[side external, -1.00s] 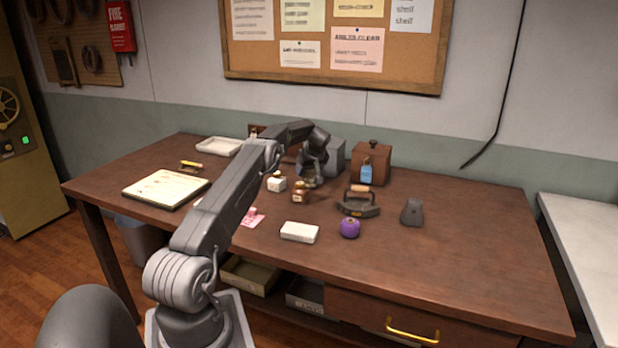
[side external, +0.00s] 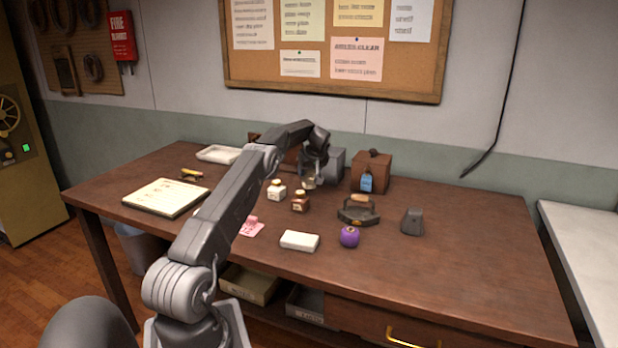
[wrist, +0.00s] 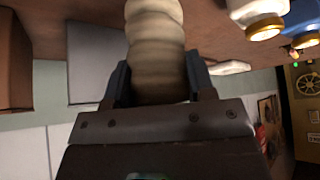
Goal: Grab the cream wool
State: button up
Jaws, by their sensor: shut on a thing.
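The cream wool (wrist: 157,45) is a pale ribbed ball or skein, seen large between my fingers in the wrist view. My gripper (wrist: 157,82) is shut on it, with one dark finger on each side. In the side external view my gripper (side external: 313,176) is over the back middle of the table, and a small part of the cream wool (side external: 309,184) shows beneath it. The fingers hide part of the wool, and I cannot tell from the side whether it is clear of the table.
A white jar (side external: 276,191) and a brown jar (side external: 300,202) stand close in front. A grey box (side external: 336,162) and a brown box (side external: 371,173) with a blue tag are behind and right.

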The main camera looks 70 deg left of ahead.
jog(key=s+a+r, duration=0.1)
jog(key=s+r, duration=0.7)
jog(key=s, duration=0.3)
jog(key=shift+s+a, duration=0.3)
jog(key=shift+s, duration=0.05)
jog(key=shift+w, duration=0.1)
